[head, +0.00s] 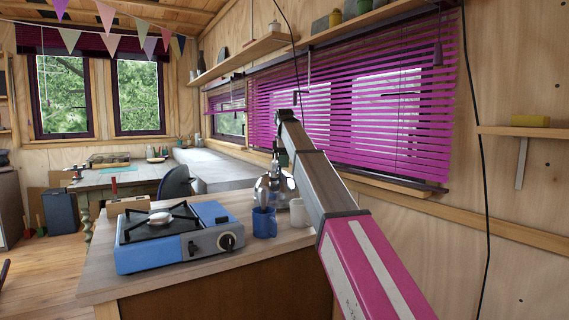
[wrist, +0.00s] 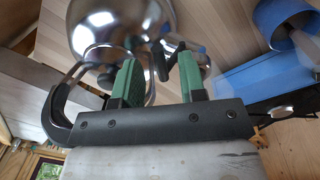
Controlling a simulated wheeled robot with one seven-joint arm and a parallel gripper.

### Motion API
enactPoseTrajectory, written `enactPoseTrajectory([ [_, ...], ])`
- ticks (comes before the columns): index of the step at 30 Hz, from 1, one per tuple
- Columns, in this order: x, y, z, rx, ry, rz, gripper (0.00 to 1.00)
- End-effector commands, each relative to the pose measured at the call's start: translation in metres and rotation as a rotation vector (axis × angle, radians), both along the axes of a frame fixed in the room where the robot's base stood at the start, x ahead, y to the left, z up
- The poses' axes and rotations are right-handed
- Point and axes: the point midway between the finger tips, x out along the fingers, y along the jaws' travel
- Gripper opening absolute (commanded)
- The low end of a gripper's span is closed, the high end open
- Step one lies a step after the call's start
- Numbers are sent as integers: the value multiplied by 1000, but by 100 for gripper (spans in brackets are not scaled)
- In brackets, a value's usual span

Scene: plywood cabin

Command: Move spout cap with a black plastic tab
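A shiny metal kettle (head: 268,193) stands near the back of the wooden counter, partly hidden behind my arm. Its rounded metal body (wrist: 105,28) fills the upper left of the wrist view, with a black handle (wrist: 58,112) at the left. The spout cap's black plastic tab (wrist: 160,64) appears between the green fingers of my gripper (wrist: 157,66). The fingers are apart, and I see no clear contact with the tab. The cap itself is mostly hidden. In the head view my arm hides most of the gripper.
A blue camping stove (head: 180,240) stands left of the kettle. A blue mug (head: 264,222) and a white mug (head: 298,211) are close beside it. Magenta blinds (head: 350,110) and the wall lie behind. The counter's front strip (head: 200,275) is clear.

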Motion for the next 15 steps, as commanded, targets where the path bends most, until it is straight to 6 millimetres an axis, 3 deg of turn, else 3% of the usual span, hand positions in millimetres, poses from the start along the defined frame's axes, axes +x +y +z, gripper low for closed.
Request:
enactPoseTrajectory([
  [9,0,0,-4,0,-1,0,38],
  [12,0,0,-4,0,-1,0,5],
  [13,0,0,-4,0,-1,0,0],
  [15,0,0,-4,0,-1,0,0],
])
